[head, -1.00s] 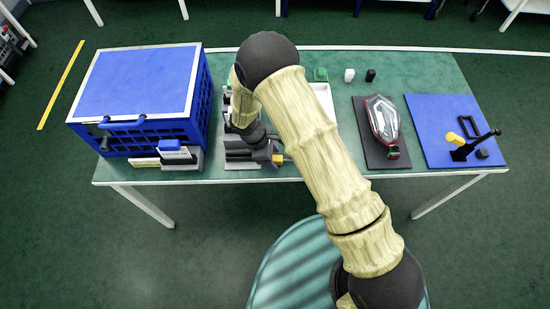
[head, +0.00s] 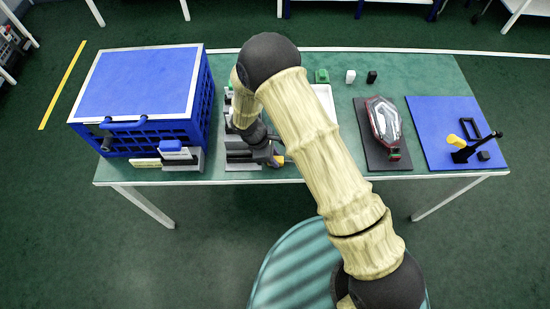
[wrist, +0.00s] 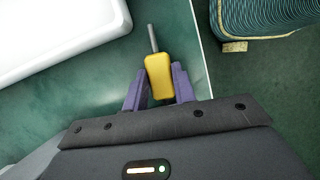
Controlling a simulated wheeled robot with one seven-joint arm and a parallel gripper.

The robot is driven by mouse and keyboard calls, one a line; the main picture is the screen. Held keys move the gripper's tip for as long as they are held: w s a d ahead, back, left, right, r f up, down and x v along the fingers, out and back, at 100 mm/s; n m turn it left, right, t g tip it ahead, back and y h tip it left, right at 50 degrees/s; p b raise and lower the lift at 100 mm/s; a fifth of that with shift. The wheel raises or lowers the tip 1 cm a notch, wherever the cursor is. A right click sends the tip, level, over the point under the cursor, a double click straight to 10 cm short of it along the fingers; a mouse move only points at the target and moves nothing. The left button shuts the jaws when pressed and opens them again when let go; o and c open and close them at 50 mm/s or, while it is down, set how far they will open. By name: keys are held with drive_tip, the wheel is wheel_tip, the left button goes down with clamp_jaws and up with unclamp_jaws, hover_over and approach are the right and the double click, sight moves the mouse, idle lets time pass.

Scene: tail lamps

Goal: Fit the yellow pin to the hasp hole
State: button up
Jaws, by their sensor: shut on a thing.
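My gripper (wrist: 158,84) is shut on the yellow pin (wrist: 158,75). The pin has a yellow block-shaped grip and a thin grey metal shaft pointing away from the fingers. In the head view my gripper (head: 272,158) is at the table's front edge, right of the blue crate, and a little of the yellow pin (head: 278,160) shows. I cannot make out a hasp hole.
A white tray (wrist: 50,35) lies beside the pin. The tail lamp (head: 383,118) rests on a dark mat at the right. A blue board (head: 430,125) holds a black clamp with a yellow handle. Grey holders (head: 240,150) stand near my gripper. The table edge is close.

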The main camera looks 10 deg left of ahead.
wheel_tip(320, 180, up, 10)
drive_tip(key=shift+b, duration=0.4)
idle(0.6)
